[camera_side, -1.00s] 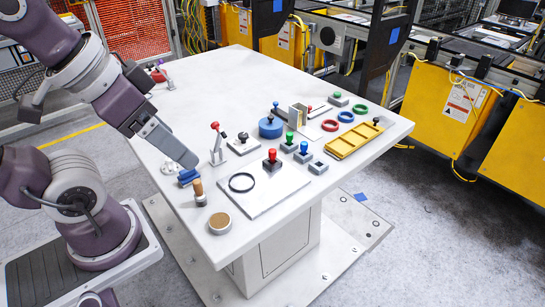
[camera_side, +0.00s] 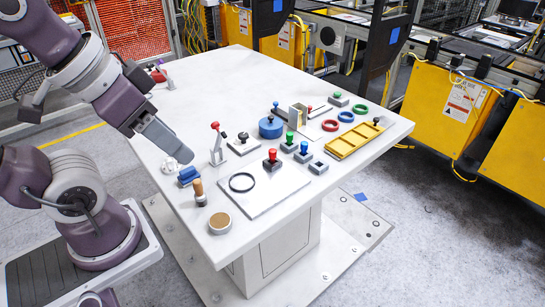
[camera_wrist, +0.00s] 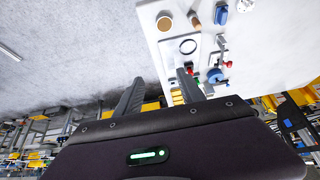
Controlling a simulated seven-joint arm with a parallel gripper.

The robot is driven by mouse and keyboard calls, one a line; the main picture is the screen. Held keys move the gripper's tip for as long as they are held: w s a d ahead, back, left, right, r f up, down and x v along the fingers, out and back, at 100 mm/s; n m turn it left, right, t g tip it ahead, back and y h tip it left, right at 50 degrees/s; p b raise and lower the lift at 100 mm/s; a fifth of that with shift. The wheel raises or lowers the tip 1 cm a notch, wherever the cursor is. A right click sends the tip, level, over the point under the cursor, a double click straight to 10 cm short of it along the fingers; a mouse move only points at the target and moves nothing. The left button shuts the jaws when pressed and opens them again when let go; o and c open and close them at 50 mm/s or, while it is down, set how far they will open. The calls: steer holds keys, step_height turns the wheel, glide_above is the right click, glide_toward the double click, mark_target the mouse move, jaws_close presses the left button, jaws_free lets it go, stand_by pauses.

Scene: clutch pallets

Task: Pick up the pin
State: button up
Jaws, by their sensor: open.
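Several knobbed pins stand upright in grey blocks: a red-topped pin (camera_side: 272,154), a green-topped pin (camera_side: 290,137) and a blue-topped pin (camera_side: 304,147). Another green-topped one (camera_side: 337,95) stands at the back. I cannot tell which one is the pin meant. My gripper (camera_side: 186,156) hangs over the near left part of the table, left of these pins and apart from them. In the wrist view my gripper (camera_wrist: 161,88) shows two spread fingers with nothing between them. The pins are small there and partly hidden behind the right finger.
On the white table (camera_side: 210,90) are a red-knobbed lever (camera_side: 216,142), blue cylinder (camera_side: 270,127), yellow tray (camera_side: 354,139), black ring (camera_side: 242,182) on a plate, wooden-handled piece (camera_side: 199,192), tan disc (camera_side: 220,222) and blue block (camera_side: 188,176). The table's far left is mostly clear.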

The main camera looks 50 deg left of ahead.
steer(key=w+a+n+g, duration=0.2)
steer(key=w+n, duration=0.1)
steer(key=w, duration=0.6)
steer(key=n+g, duration=0.3)
steer(key=n, duration=0.3)
glide_toward(273, 150)
steer(key=s+f, duration=0.1)
steer(key=shift+g, duration=0.3)
steer(key=f, duration=0.2)
steer(key=w+f, duration=0.1)
steer(key=f, duration=0.5)
steer(key=shift+w+f, duration=0.2)
steer(key=shift+f, duration=0.4)
jaws_close()
